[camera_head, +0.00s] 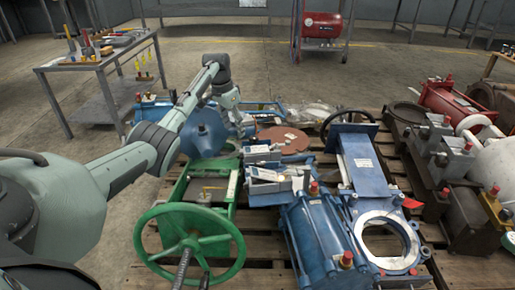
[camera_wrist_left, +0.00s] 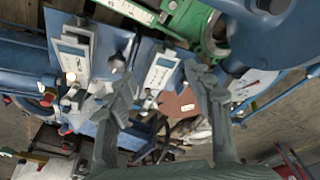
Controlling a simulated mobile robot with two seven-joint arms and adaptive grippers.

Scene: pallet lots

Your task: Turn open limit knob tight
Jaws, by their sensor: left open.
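My left gripper (camera_head: 244,128) is over the far middle of the pallet, beyond two small grey boxes with white labels. The nearer grey box (camera_head: 268,177) and the farther one (camera_head: 262,153) sit on blue valve parts. In the wrist view one labelled box (camera_wrist_left: 74,58) is left of the fingers and another (camera_wrist_left: 160,70) shows between them, farther off. A small pale knob (camera_wrist_left: 70,77) is on the left box. I cannot tell which knob is the open limit one. My right gripper is not in view.
A green handwheel (camera_head: 188,243) stands at the pallet's front left. A blue actuator (camera_head: 322,235) and a blue gate valve (camera_head: 365,170) crowd the middle. Red and grey valves (camera_head: 445,150) fill the right. A tool table (camera_head: 98,62) stands at the back left.

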